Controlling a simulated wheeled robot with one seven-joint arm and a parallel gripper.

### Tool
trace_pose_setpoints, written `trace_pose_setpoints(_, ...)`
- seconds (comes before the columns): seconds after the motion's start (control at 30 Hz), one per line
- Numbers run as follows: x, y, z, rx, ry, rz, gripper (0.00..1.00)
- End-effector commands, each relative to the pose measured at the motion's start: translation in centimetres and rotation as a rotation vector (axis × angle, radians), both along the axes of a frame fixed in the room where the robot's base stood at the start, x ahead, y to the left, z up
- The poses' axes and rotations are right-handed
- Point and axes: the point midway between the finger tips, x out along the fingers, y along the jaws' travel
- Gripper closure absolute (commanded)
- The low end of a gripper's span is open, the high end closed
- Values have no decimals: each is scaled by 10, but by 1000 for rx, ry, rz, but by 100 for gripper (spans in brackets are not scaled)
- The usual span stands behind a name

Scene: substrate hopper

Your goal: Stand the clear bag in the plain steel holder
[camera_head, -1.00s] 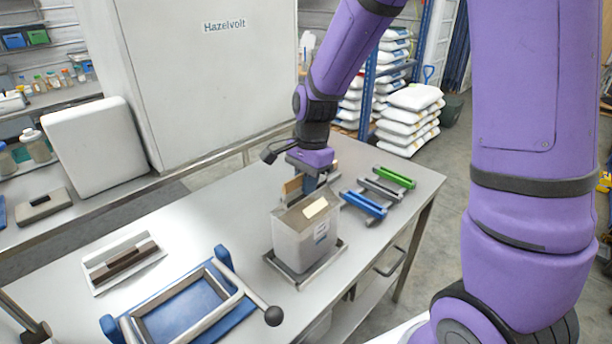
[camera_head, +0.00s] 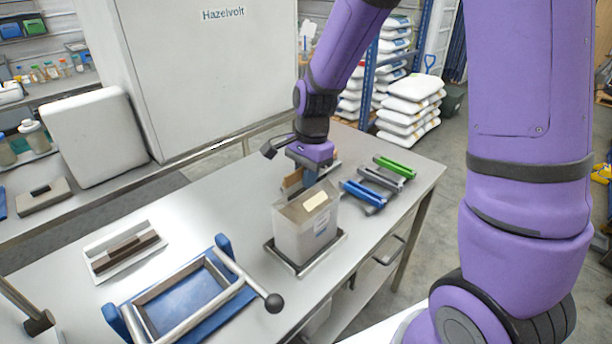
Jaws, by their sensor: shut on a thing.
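The clear bag (camera_head: 305,236), greyish and boxy with a pale label on its sloping top, stands upright in the middle of the steel table. Its lower end is over or within the plain steel holder (camera_head: 343,238), a low rectangular frame whose rim shows around the bag's base. I cannot tell whether the bag touches the holder's floor. My gripper (camera_head: 308,182) is at the back of the bag's top, pointing down and shut on the bag. The fingertips are mostly hidden behind the bag. A tan piece (camera_head: 291,184) shows beside the fingers.
A blue frame with a steel lever (camera_head: 225,260) stands front left of the holder. A white tray with brown bars (camera_head: 125,252) lies further left. Blue, grey and green clamp-like bars (camera_head: 394,166) lie right of my gripper. A large white cabinet (camera_head: 205,75) stands behind.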

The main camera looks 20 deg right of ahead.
Motion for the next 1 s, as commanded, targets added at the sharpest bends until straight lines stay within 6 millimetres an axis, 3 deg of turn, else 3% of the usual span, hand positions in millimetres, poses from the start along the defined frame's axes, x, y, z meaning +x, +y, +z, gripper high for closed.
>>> trace_pose_setpoints(1.0, 0, 0, -9, 0, -1, 0, 100)
